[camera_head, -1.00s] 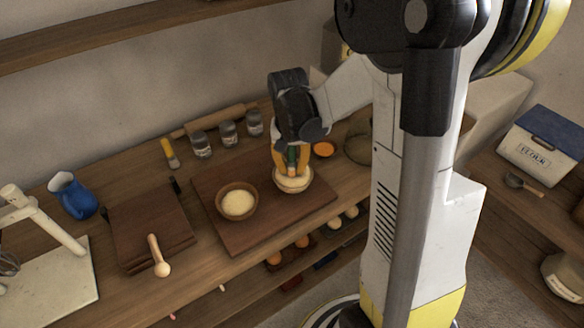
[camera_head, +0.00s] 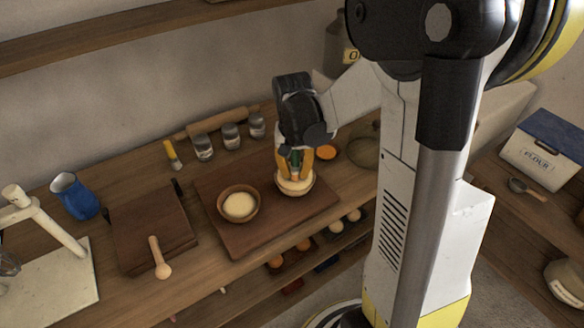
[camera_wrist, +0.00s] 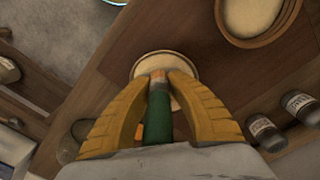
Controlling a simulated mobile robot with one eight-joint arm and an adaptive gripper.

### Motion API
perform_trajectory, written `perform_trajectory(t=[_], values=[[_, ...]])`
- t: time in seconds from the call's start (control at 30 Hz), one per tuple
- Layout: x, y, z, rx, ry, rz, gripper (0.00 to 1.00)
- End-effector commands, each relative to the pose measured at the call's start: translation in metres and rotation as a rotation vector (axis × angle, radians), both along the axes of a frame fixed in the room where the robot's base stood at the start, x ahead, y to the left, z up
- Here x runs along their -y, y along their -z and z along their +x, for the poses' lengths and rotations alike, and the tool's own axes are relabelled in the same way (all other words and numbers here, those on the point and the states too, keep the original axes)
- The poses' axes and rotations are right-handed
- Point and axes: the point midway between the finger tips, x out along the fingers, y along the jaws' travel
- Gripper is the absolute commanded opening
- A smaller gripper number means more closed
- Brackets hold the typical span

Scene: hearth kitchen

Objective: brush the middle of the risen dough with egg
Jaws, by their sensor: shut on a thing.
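My gripper (camera_head: 295,168) has yellow fingers shut on a green-handled brush (camera_wrist: 158,118) with a copper-coloured end. The brush points down over the right-hand bowl (camera_head: 297,191) on the wooden board. This bowl holds a pale mass, partly hidden by the fingers; its pale surface shows beyond the brush end in the wrist view (camera_wrist: 165,63). I cannot tell whether the brush touches it. A second bowl (camera_head: 222,211) to the left also holds a pale filling (camera_head: 239,206); it shows at the top right of the wrist view (camera_wrist: 240,43). I cannot tell which filling is dough.
The board (camera_head: 262,228) has bare space in front of the bowls. Jars (camera_head: 231,137), a rolling pin (camera_head: 215,122) and a yellow-handled tool (camera_head: 172,154) lie behind. A blue jug (camera_head: 76,197) and a dark board with a wooden spoon (camera_head: 158,258) are left.

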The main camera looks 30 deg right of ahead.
Motion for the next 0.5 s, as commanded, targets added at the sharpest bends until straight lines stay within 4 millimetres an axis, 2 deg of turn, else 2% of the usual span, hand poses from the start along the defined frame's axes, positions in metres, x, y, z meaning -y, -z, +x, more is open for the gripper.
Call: perform_trajectory(t=[0.27, 0.5], values=[[0.0, -0.003, 0.0, 0.0, 0.0, 0.0, 0.0], [0.0, -0.027, 0.001, 0.0, 0.0, 0.0, 0.0]])
